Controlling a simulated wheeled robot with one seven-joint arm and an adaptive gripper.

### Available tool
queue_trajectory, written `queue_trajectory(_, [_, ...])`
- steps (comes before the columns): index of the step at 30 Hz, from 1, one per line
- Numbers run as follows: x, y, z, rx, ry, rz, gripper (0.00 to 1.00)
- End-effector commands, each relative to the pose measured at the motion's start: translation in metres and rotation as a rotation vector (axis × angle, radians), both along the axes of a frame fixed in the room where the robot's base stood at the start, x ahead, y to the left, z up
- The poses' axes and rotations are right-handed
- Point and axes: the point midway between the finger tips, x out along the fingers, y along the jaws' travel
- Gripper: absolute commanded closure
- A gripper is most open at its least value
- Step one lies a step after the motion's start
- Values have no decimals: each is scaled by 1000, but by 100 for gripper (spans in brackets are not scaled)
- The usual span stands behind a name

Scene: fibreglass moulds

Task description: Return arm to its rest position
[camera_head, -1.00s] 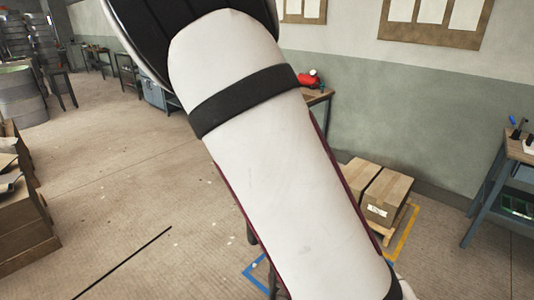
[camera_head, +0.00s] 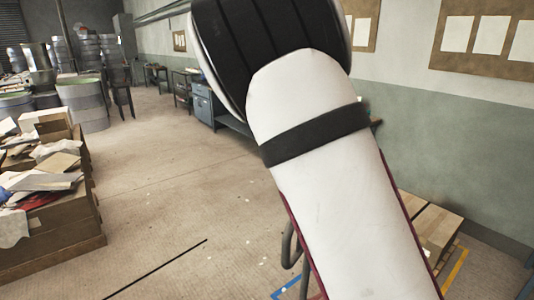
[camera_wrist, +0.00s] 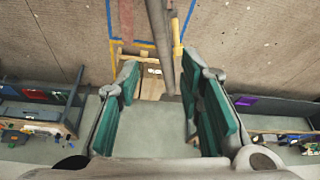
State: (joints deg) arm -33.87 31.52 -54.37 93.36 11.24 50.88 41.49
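My arm (camera_head: 335,190), white with a black band, crosses the head view from the top middle to the lower right and hides much of the floor behind it. My gripper (camera_wrist: 163,78) shows in the wrist view with its two green-padded fingers apart. Nothing is held between the pads. The gripper is not seen in the head view.
Cardboard boxes (camera_head: 433,230) stand by the right wall, partly behind my arm. A wooden crate (camera_head: 60,240) piled with papers stands at left. Drums (camera_head: 85,105) and a blue-grey cabinet (camera_head: 203,103) are farther back. The floor (camera_head: 170,185) between is mostly clear.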

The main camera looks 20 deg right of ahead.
Motion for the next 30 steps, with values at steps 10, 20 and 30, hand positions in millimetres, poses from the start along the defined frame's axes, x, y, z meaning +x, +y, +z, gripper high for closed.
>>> queue_trajectory(10, [-29,4,0,123,17,78,66])
queue_trajectory(20, [-104,42,19,287,-8,371,66])
queue_trajectory(30, [-192,85,38,233,-79,727,66])
